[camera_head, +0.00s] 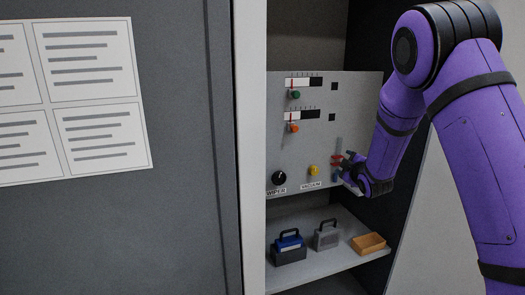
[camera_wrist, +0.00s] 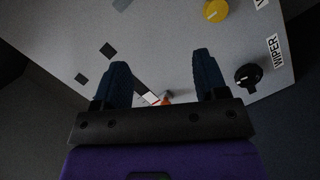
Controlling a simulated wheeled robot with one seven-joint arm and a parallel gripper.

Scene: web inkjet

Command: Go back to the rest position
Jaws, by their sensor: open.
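My gripper (camera_head: 345,168) is at the right part of a grey control panel (camera_head: 330,97) inside the cabinet, at the end of my purple arm. In the wrist view my gripper (camera_wrist: 160,70) has its two dark fingers spread, with nothing held between them. An orange knob (camera_wrist: 166,99) shows beyond the gap between the fingers. I cannot tell whether the fingers touch the panel. A small red part (camera_head: 337,159) shows beside the fingers in the head view and is partly hidden.
The panel has a green knob (camera_head: 295,94), a black WIPER knob (camera_head: 279,178) and a yellow VACUUM knob (camera_head: 314,171). Below, a shelf (camera_head: 335,262) holds a blue-and-black caddy (camera_head: 289,250), a grey caddy (camera_head: 327,236) and an orange tray (camera_head: 369,243). A grey cabinet front (camera_head: 190,200) stands left.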

